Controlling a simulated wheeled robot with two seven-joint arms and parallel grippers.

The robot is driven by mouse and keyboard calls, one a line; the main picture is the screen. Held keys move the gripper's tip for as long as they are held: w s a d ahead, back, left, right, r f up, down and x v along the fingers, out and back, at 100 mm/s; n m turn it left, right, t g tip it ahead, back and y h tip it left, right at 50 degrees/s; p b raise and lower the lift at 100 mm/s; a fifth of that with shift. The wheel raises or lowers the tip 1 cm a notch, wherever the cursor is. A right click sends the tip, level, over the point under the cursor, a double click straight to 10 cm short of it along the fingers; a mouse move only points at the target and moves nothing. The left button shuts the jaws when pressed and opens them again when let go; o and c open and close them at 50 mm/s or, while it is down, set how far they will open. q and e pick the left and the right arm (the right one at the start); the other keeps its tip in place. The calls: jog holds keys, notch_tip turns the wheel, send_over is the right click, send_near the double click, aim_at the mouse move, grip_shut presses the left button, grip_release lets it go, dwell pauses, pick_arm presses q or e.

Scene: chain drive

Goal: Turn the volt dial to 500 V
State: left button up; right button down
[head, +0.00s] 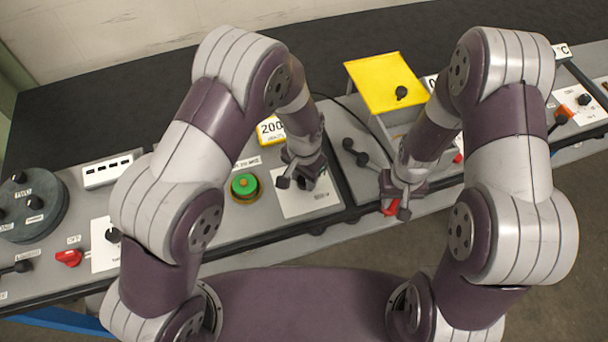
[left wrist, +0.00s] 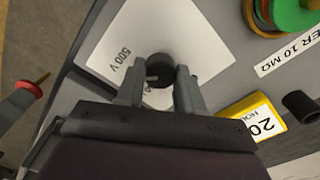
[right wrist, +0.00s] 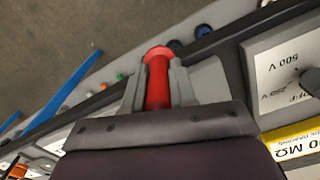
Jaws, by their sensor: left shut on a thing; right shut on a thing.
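The volt dial is a black knob (left wrist: 159,68) on a white plate (left wrist: 205,42) printed "500 V" to the knob's left in the left wrist view. Another label below the knob is mostly hidden by my fingers. My left gripper (head: 298,180) is shut on the knob, one finger on each side. A pale mark shows on the knob, but I cannot tell where it points. The plate (head: 318,203) also shows in the head view, partly covered by my gripper. My right gripper (head: 396,206) is shut on a red probe-like handle (right wrist: 157,80) with a wider red collar.
A yellow "200" display (head: 271,130) stands behind the dial. A green button (head: 244,185) sits left of it. A raised yellow cover (head: 388,82) stands beyond my right gripper. A red switch (head: 68,257) is at far left.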

aim_at(304, 179)
pick_arm(q)
jog(key=shift+m, duration=0.7)
jog(key=o, duration=1)
jog(key=shift+o, duration=0.2)
jog(key=shift+r, duration=0.1)
pick_arm(e)
notch_tip(304, 179, down, 2)
jog(key=shift+b, duration=1)
pick_arm(q)
notch_tip(304, 179, up, 12)
